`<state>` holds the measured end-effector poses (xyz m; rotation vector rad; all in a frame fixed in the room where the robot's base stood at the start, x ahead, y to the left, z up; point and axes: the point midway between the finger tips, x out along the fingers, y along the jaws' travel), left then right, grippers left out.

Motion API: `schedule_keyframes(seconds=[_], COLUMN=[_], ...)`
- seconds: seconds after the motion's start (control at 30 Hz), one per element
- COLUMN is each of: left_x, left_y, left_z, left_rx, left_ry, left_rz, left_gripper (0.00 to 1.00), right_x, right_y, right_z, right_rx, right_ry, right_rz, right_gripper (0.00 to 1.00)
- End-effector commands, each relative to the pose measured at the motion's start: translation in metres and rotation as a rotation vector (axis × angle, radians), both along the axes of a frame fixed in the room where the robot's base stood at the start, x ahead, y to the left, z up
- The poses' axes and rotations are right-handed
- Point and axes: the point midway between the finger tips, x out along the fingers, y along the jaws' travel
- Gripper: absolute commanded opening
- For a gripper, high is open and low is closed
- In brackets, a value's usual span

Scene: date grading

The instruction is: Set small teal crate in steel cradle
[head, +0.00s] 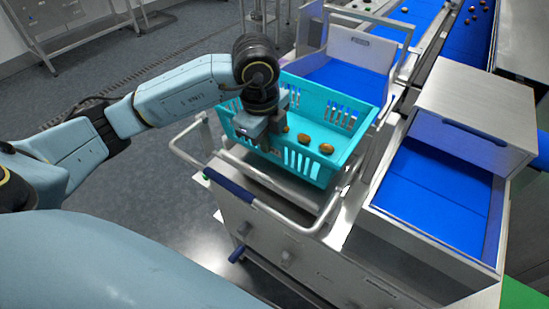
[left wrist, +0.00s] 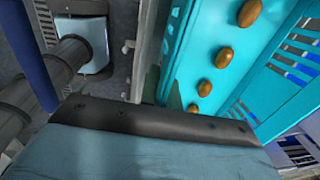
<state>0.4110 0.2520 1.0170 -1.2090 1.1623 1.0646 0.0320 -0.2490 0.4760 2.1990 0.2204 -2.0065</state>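The small teal crate (head: 348,92) has slotted walls and holds several brown dates (head: 304,139). It is over the steel cradle (head: 279,180) on the cart; I cannot tell whether it rests fully in it. My left gripper (head: 262,134) points down at the crate's near-left wall, with its fingertips hidden by the wrist and wall. In the left wrist view the crate wall (left wrist: 187,40) runs up from right beside the gripper's dark body, and the dates lie on the crate floor. I cannot tell whether the fingers are closed on the wall. My right gripper is not in view.
A curved steel rail with a blue grip (head: 238,191) runs along the cart's near side. A blue-lined steel bin (head: 437,194) stands to the right. A blue chute (head: 345,77) lies behind the crate, with blue belts (head: 465,40) beyond.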

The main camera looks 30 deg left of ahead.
Motion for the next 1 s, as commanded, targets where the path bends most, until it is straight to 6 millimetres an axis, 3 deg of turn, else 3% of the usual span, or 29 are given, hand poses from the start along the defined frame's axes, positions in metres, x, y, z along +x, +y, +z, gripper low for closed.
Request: schedule_keyframes(seconds=[0.5, 0.83, 0.93, 1.0], left_x=[0.0, 0.001, 0.0, 0.0], left_y=[0.0, 0.0, 0.0, 0.0], left_z=[-0.057, -0.06, -0.06, -0.06], left_rx=[-0.001, -0.001, 0.0, 0.0], left_ry=[-0.003, -0.005, -0.002, -0.002], left_rz=[0.001, 0.0, 0.0, 0.0], left_gripper=[0.0, 0.0, 0.13, 0.13], right_x=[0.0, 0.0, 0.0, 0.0], right_y=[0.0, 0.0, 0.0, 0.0], right_z=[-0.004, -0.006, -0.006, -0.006], right_rx=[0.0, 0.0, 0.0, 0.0], right_ry=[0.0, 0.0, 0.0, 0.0], right_rz=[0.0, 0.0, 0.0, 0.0], right_gripper=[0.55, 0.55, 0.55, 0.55])
